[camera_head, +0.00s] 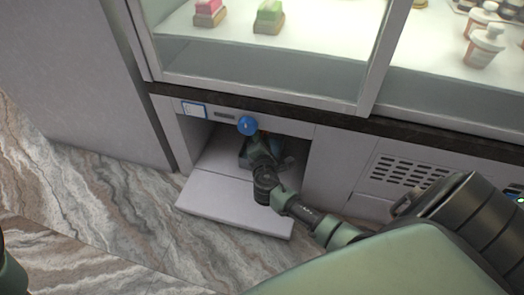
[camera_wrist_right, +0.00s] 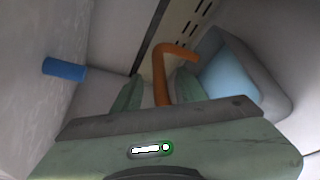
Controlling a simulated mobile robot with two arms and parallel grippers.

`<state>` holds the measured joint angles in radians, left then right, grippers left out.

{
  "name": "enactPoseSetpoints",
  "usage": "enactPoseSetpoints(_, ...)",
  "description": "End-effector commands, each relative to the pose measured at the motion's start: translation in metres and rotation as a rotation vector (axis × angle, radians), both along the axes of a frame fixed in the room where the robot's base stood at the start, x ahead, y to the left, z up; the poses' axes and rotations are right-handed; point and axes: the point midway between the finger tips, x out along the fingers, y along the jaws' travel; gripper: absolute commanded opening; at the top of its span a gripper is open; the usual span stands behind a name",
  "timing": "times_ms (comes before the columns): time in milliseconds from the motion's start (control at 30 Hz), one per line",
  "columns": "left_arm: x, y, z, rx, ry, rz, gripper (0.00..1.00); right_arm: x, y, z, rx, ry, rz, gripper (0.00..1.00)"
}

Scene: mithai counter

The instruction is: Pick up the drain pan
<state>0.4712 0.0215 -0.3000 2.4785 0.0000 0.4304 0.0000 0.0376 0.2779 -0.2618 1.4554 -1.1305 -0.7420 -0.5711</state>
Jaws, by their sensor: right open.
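The drain pan looks to be the grey tub with light blue inside (camera_wrist_right: 245,78), at the right of the right wrist view. An orange bent bar (camera_wrist_right: 162,72) shows beside it, perhaps its handle; I cannot tell how they join. My right gripper (camera_wrist_right: 158,92) is open, with the orange bar showing between its two green fingers. I cannot tell if they touch it. In the head view my right gripper (camera_head: 262,150) reaches into the low compartment under the counter and hides most of what is inside. My left gripper is out of view.
The compartment's flap (camera_head: 235,203) lies lowered in front. A blue round knob (camera_head: 247,125) is at the upper edge of the opening; a blue cylinder (camera_wrist_right: 64,69) shows in the wrist view. A vent grille (camera_head: 405,172) is to the right. The marble-patterned floor (camera_head: 90,195) is clear at left.

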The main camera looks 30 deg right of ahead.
Motion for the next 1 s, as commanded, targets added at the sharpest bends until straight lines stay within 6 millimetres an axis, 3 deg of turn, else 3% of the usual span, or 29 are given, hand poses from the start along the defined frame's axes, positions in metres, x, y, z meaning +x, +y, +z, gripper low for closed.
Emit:
enactPoseSetpoints(200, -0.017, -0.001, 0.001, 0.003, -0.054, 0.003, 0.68, 0.022, -0.015, -0.007, -0.001, -0.002, -0.001, 0.42)
enactPoseSetpoints(467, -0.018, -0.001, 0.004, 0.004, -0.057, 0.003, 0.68, 0.024, -0.016, -0.006, 0.0, 0.0, 0.0, 0.42)
enactPoseSetpoints(633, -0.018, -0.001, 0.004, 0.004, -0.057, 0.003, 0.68, 0.024, -0.016, -0.006, 0.0, 0.0, 0.0, 0.0)
enactPoseSetpoints(1000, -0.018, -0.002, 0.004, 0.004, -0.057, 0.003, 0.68, 0.023, -0.016, -0.006, 0.0, 0.001, -0.001, 0.0)
